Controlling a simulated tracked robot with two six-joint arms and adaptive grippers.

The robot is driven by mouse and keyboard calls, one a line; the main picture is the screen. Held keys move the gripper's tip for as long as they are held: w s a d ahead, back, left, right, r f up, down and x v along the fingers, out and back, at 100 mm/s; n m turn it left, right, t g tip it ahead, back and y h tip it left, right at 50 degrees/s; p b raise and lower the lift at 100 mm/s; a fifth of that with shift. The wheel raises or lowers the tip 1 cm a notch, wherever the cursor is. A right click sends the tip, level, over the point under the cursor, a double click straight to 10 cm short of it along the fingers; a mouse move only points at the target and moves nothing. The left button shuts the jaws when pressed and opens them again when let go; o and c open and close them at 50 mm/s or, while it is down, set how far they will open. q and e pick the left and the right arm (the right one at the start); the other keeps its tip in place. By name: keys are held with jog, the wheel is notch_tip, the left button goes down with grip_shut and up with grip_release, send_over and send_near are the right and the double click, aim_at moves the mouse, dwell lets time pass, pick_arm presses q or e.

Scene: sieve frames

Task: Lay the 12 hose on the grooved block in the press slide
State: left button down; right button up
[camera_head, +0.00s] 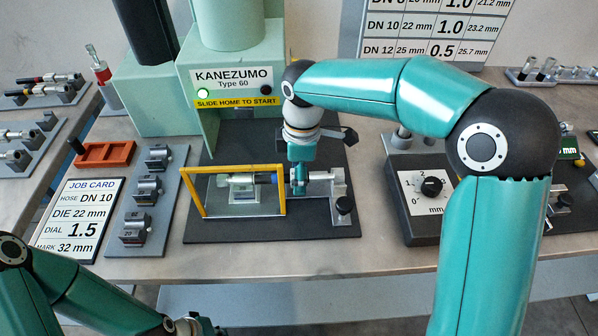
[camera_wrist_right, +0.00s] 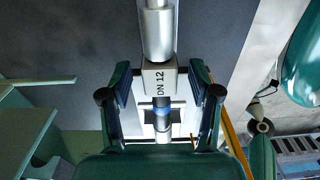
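The hose's square white collar marked DN 12 (camera_wrist_right: 160,79) sits between the fingers of my right gripper (camera_wrist_right: 160,88) in the right wrist view, with a small gap on both sides. A silver cylinder (camera_wrist_right: 158,32) extends from one side of the collar, and a dark hose part with a blue band (camera_wrist_right: 162,118) from the other. In the head view my right gripper (camera_head: 299,182) is low beside the press slide. My left gripper (camera_head: 190,325) shows only partly at the bottom edge.
A yellow guard frame (camera_head: 200,197) stands around the block, close to my right gripper. The press (camera_head: 233,78) rises behind. A die rack (camera_head: 176,195), a job card (camera_head: 84,212) reading DN 10 and a red tray (camera_head: 118,154) lie left. A dial box (camera_head: 425,212) stands right.

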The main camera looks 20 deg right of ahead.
notch_tip(320, 180, up, 12)
jog(key=shift+d, duration=0.25)
dwell(0.4)
jog(key=shift+f, duration=0.15)
